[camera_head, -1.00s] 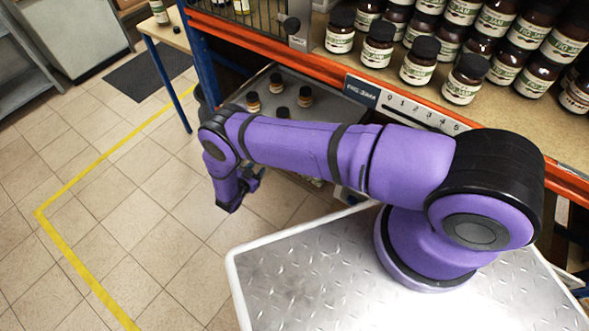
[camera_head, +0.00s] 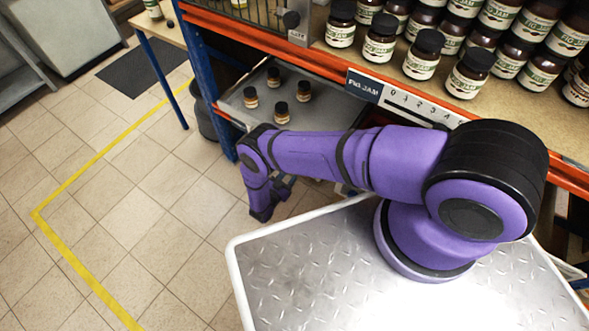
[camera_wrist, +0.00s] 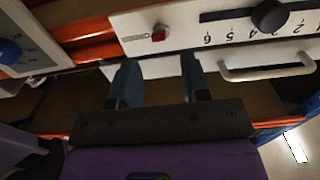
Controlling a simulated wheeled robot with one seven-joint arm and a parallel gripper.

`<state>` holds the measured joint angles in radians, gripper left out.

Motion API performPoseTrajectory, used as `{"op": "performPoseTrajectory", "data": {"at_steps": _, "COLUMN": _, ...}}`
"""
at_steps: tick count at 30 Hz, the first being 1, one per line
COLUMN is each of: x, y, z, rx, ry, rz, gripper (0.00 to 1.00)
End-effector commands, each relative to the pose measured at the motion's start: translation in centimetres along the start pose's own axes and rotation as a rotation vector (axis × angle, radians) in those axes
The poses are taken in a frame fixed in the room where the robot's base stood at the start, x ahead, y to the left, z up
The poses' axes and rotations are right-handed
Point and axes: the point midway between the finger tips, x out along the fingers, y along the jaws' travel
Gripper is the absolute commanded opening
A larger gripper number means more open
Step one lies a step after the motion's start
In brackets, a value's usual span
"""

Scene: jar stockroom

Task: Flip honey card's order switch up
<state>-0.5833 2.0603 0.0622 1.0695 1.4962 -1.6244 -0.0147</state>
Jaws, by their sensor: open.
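I cannot make out a card that reads honey in either view. In the wrist view a white panel (camera_wrist: 190,30) carries a small red switch (camera_wrist: 158,34), a black slider knob (camera_wrist: 270,15) in a dark slot, and upside-down numbers. The panel's name is not in view, and I cannot tell which way the switch is set. My gripper (camera_wrist: 158,65) is open and empty, its two fingers pointing toward the panel, with the red switch beyond the gap between them. In the head view my gripper (camera_head: 277,199) hangs low beside the shelf front.
A white handle (camera_wrist: 268,70) juts below the panel at right. Another panel with a blue knob (camera_wrist: 9,52) is at far left. In the head view a "FIG JAM" card (camera_head: 364,86) and dark jars (camera_head: 422,55) line the shelf. Tiled floor (camera_head: 130,220) is clear at left.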

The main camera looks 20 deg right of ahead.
Motion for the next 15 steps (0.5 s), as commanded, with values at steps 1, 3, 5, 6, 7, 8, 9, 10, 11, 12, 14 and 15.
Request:
{"op": "performPoseTrajectory", "data": {"at_steps": 1, "x": 1.0, "y": 0.1, "z": 0.0, "rx": 0.0, "ry": 0.0, "rz": 0.004, "gripper": 0.43}}
{"op": "performPoseTrajectory", "data": {"at_steps": 3, "x": 2.1, "y": 0.1, "z": 0.0, "rx": 0.0, "ry": 0.0, "rz": 0.004, "gripper": 0.43}}
{"op": "performPoseTrajectory", "data": {"at_steps": 5, "x": 2.9, "y": 0.0, "z": 0.0, "rx": 0.001, "ry": 0.0, "rz": 0.002, "gripper": 0.43}}
{"op": "performPoseTrajectory", "data": {"at_steps": 6, "x": 3.3, "y": 0.0, "z": 0.0, "rx": 0.001, "ry": 0.001, "rz": 0.002, "gripper": 0.43}}
{"op": "performPoseTrajectory", "data": {"at_steps": 7, "x": 3.6, "y": 0.0, "z": 0.0, "rx": 0.001, "ry": 0.001, "rz": 0.002, "gripper": 0.43}}
{"op": "performPoseTrajectory", "data": {"at_steps": 8, "x": 3.9, "y": 0.0, "z": 0.0, "rx": 0.001, "ry": 0.001, "rz": 0.001, "gripper": 0.43}}
{"op": "performPoseTrajectory", "data": {"at_steps": 9, "x": 4.2, "y": 0.0, "z": 0.0, "rx": 0.001, "ry": 0.001, "rz": 0.001, "gripper": 0.43}}
{"op": "performPoseTrajectory", "data": {"at_steps": 10, "x": 4.4, "y": 0.0, "z": 0.0, "rx": 0.0, "ry": 0.001, "rz": 0.001, "gripper": 0.43}}
{"op": "performPoseTrajectory", "data": {"at_steps": 11, "x": 4.5, "y": 0.0, "z": 0.0, "rx": 0.0, "ry": 0.001, "rz": 0.0, "gripper": 0.43}}
{"op": "performPoseTrajectory", "data": {"at_steps": 12, "x": 4.7, "y": 0.0, "z": 0.0, "rx": 0.0, "ry": 0.001, "rz": 0.0, "gripper": 0.43}}
{"op": "performPoseTrajectory", "data": {"at_steps": 14, "x": 4.8, "y": 0.0, "z": 0.0, "rx": 0.0, "ry": 0.001, "rz": -0.001, "gripper": 0.43}}
{"op": "performPoseTrajectory", "data": {"at_steps": 15, "x": 4.9, "y": 0.0, "z": 0.0, "rx": 0.0, "ry": 0.001, "rz": -0.001, "gripper": 0.43}}
